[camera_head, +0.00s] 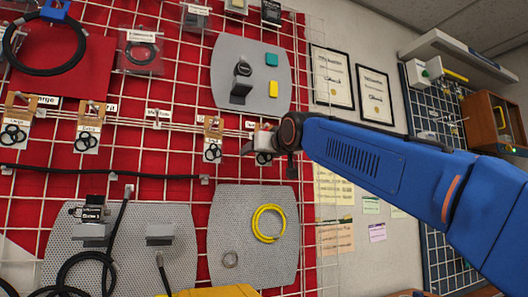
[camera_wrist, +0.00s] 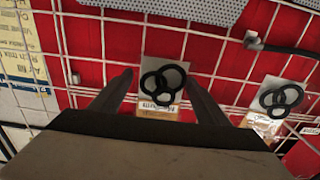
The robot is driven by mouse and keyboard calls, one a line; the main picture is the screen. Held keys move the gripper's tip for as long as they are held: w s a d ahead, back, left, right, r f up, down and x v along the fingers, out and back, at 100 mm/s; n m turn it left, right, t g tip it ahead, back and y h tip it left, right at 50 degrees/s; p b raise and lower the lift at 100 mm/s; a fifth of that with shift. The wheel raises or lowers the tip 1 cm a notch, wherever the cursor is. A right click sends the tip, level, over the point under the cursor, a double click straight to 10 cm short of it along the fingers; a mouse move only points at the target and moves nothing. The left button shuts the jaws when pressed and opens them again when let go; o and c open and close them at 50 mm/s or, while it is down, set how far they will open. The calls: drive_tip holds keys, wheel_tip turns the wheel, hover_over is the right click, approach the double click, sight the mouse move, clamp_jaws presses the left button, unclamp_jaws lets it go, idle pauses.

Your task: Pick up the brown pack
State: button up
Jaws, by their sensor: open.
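One brown pack (camera_wrist: 155,107) with three black rings sits between and beyond my fingertips in the wrist view, appearing upside down. In the head view this pack (camera_head: 265,158) is partly hidden by my gripper (camera_head: 257,147). My gripper (camera_wrist: 160,78) is open, with a finger on each side of the pack. I cannot tell whether the fingers touch it. A second brown pack (camera_head: 213,140) hangs to its left, and also shows at right in the wrist view (camera_wrist: 272,112).
More brown packs (camera_head: 88,132) hang further left on the same rail. A black hose (camera_head: 100,173) runs below the rail. Grey plates carry a yellow coil (camera_head: 268,223) below and a black fixture (camera_head: 241,83) above. Grid wires lie close around my fingers.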

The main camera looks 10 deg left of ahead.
drive_tip(key=c, duration=1.1)
drive_tip(key=shift+r, duration=0.1)
drive_tip(key=v, duration=1.2)
drive_tip(key=r+v, duration=0.1)
drive_tip(key=v, duration=0.5)
drive_tip(key=shift+r, duration=0.1)
